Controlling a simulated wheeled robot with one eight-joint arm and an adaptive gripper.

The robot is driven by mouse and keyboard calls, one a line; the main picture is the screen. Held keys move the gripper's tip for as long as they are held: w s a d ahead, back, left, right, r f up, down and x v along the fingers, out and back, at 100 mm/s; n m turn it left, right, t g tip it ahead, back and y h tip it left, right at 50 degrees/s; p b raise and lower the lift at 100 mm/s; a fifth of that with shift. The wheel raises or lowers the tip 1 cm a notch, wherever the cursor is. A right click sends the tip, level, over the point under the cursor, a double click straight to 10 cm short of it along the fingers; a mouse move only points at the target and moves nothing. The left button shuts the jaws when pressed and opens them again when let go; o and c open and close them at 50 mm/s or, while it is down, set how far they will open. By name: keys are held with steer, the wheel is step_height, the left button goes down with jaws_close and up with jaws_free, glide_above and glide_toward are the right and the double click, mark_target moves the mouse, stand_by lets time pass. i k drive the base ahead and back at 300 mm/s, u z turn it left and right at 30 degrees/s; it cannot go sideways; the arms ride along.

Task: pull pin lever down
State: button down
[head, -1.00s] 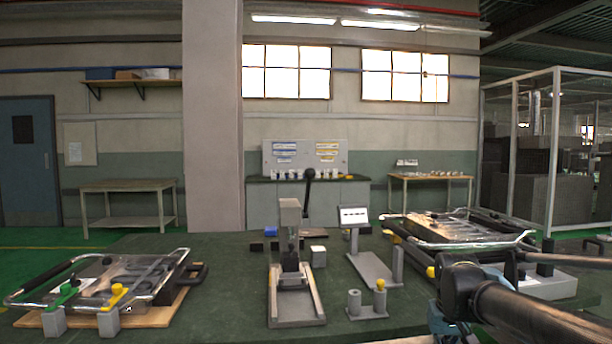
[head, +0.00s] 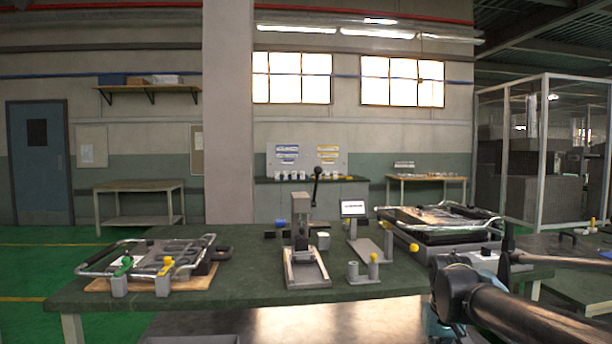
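A small grey press (head: 300,215) stands upright near the middle of the green table in the head view. A black lever with a ball knob (head: 318,172) rises from its right side and points up, nearly upright. This looks like the pin lever, though no label shows. The press sits at the back of a grey channel-shaped base (head: 306,270). My arm comes in at the lower right, well to the right of the press and apart from it. My gripper is not visible.
A wire-framed unit (head: 150,258) with green and yellow clamps lies on the left of the table (head: 240,290). A small display stand (head: 354,209) and a grey block with a yellow knob (head: 364,268) stand right of the press. Another framed unit (head: 440,222) is at right.

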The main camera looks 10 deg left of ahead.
mark_target(317, 170)
steer(key=z, duration=0.05)
steer(key=k, duration=1.1)
steer(key=u, duration=0.6)
steer(key=i, duration=1.05)
